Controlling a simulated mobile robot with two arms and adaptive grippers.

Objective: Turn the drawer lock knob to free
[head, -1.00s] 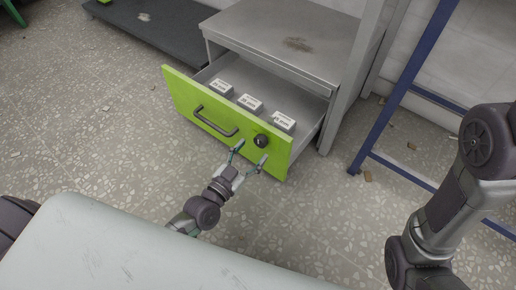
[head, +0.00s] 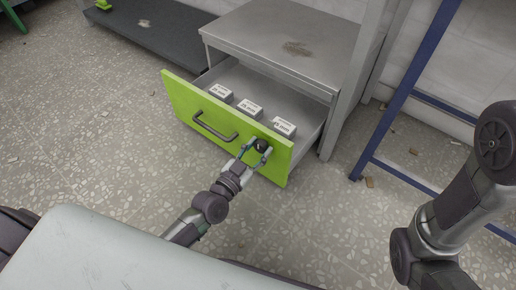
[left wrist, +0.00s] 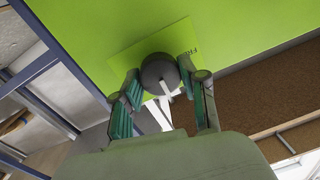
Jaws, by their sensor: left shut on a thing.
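The drawer lock knob (head: 262,145) is a round black knob on the right part of the green drawer front (head: 185,101). In the left wrist view the knob (left wrist: 159,72) carries a pale pointer mark and sits on a green plate (left wrist: 128,60) with partly hidden lettering, of which "FR" shows at the right. My left gripper (head: 255,152) is shut on the knob, one finger on each side; its fingers also show in the left wrist view (left wrist: 163,95). The drawer stands open. My right gripper is out of view; only my right arm shows at the right.
The open drawer holds several small white labelled boxes (head: 250,108). A dark bar handle (head: 214,127) is left of the knob. A blue metal frame (head: 405,90) stands right of the grey cabinet (head: 285,42). The speckled floor before the drawer is clear.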

